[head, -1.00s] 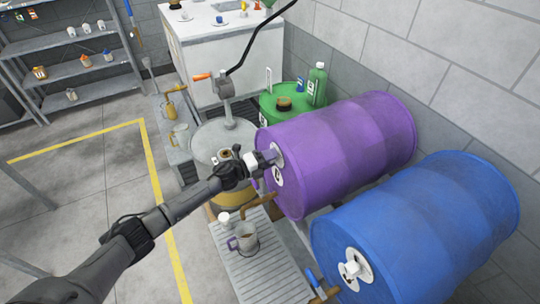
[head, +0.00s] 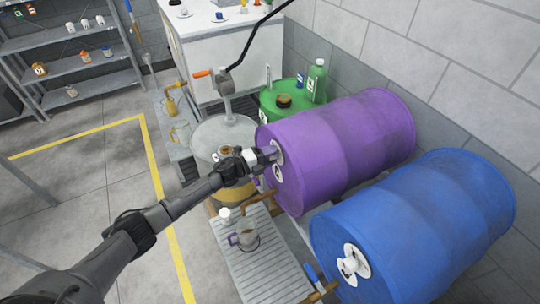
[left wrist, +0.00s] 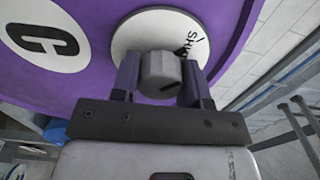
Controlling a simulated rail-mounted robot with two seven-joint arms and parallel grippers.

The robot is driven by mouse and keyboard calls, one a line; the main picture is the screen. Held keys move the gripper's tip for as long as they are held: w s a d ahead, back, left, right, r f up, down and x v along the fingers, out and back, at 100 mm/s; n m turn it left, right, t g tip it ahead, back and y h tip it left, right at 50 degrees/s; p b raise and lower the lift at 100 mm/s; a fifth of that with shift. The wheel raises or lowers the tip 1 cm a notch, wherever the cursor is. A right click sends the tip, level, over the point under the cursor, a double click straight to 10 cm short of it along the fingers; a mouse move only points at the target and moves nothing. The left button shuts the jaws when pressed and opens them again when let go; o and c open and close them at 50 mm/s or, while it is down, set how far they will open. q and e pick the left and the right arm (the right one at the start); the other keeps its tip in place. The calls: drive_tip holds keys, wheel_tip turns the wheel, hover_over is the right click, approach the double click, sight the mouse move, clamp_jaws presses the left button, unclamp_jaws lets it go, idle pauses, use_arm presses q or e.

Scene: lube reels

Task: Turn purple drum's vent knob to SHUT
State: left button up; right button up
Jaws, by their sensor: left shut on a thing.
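The purple drum (head: 345,140) lies on its side, its flat end facing my left arm. It also fills the top of the left wrist view (left wrist: 90,75). Its vent knob (left wrist: 160,72) is a grey faceted knob with a dark mark, on a round white plate (left wrist: 150,27). The lettering SHUT shows on the plate, right of the knob and partly covered. My left gripper (head: 270,154) is at the drum's end face. In the left wrist view its two fingers (left wrist: 160,80) are shut on the knob, one on each side. My right gripper is in neither view.
A blue drum (head: 410,230) lies beside the purple one. Below them is a slatted tray (head: 255,275) with a jug (head: 243,236). A grey-lidded drum (head: 215,135) with a crank pump stands close to my left wrist. A green drum (head: 272,110) stands behind.

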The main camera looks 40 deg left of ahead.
use_arm(q)
drive_tip(key=o, duration=0.9)
drive_tip(key=shift+s, duration=0.1)
drive_tip(key=shift+b+v, duration=0.5)
drive_tip(key=shift+v, duration=6.3)
drive_tip(key=shift+a, duration=0.1)
